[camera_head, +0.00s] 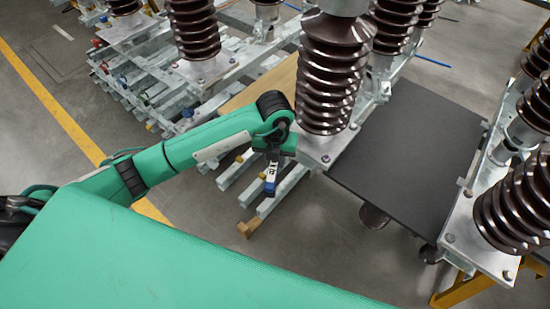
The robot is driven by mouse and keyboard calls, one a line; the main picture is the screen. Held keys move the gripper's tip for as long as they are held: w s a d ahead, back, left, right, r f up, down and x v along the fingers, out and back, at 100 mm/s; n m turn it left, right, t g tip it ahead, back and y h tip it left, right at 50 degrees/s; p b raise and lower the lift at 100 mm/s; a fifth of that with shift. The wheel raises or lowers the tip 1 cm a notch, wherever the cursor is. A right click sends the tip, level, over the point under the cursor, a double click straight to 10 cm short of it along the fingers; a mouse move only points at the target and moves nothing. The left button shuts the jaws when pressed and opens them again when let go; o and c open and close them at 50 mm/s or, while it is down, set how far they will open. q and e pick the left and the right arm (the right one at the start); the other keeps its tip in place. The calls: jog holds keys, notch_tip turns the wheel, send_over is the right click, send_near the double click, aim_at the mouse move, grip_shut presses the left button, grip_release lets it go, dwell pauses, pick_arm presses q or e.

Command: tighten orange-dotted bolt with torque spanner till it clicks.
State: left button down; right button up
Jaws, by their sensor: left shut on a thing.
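My left gripper (271,165) hangs at the end of my green left arm, beside the base plate of the middle brown insulator. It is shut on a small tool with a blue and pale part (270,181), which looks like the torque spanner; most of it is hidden. The tool is over the galvanised rails, left of the base plate (318,155). A bolt (325,158) shows on this plate; I cannot make out an orange dot on it. Whether the tool touches any bolt cannot be told. My right gripper is out of view.
A dark flat panel (415,145) lies right of the middle insulator (333,75). Another ribbed insulator (515,210) stands on a metal base at right. More insulators and stacked steel rails (140,75) fill the back left. Grey floor (310,245) is open in front.

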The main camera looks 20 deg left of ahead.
pick_arm(q)
jog(key=shift+f+b, duration=0.55)
jog(key=shift+f, duration=0.25)
pick_arm(e)
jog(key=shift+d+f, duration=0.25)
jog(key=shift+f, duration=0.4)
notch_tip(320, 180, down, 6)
jog(key=b, duration=0.6)
pick_arm(q)
jog(key=w+a+m+b, duration=0.5)
jog(key=a+m+b, duration=0.1)
jog(key=a+m, duration=0.6)
jog(key=shift+w+a, duration=0.15)
jog(key=shift+a, duration=1.05)
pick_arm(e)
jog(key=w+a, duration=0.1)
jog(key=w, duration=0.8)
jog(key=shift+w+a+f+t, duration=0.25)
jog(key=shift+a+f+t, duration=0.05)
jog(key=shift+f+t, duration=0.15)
